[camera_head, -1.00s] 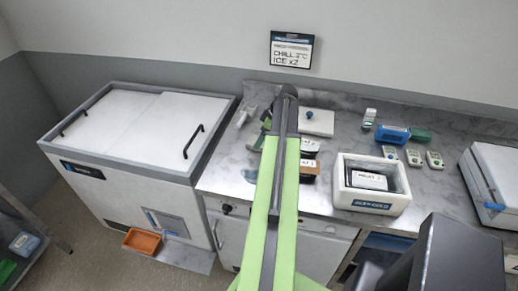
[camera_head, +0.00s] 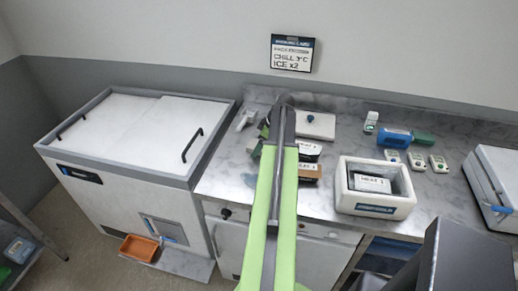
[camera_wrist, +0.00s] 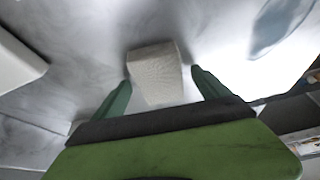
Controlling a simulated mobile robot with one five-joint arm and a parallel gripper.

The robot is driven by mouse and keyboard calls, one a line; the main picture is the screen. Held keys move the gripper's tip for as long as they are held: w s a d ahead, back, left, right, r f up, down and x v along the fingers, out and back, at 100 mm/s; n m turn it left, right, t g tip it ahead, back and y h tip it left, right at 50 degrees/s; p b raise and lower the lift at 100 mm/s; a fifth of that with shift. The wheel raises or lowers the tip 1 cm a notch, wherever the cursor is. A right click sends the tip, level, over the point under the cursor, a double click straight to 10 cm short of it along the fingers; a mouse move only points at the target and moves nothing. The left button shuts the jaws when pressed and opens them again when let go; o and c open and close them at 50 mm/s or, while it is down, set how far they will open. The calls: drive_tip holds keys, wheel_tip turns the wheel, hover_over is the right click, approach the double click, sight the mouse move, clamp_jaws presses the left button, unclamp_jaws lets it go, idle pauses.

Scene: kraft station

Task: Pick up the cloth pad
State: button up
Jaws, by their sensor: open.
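The cloth pad (camera_wrist: 156,75) is an off-white, woven-looking block on the grey marbled counter in the wrist view. I take this pale piece to be the pad by its texture. My gripper (camera_wrist: 163,78) is open, with one dark green finger on either side of the pad's near part. I see no finger clearly touching it. In the head view my green arm reaches over the counter and hides the pad. Only a dark green bit of my gripper (camera_head: 263,131) shows left of the arm's end.
A flat blue piece (camera_wrist: 279,26) lies right of the pad in the wrist view. In the head view, a white knobbed block (camera_head: 315,127), black-and-brown boxes (camera_head: 310,171) and a white open bin (camera_head: 374,210) stand right of my arm. A white chest (camera_head: 130,190) stands left.

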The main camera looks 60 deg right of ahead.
drive_tip(key=c, duration=1.4)
drive_tip(key=shift+r, duration=0.1)
drive_tip(key=shift+c, duration=0.2)
wheel_tip(320, 180, up, 6)
drive_tip(key=p, duration=0.5)
drive_tip(key=shift+f+p, duration=0.25)
drive_tip(key=shift+p, duration=0.1)
drive_tip(key=s+d+r+p, duration=0.3)
drive_tip(key=s+r+p, duration=0.2)
drive_tip(key=s, duration=0.6)
drive_tip(key=shift+d+r+p, duration=0.35)
drive_tip(key=shift+r, duration=0.05)
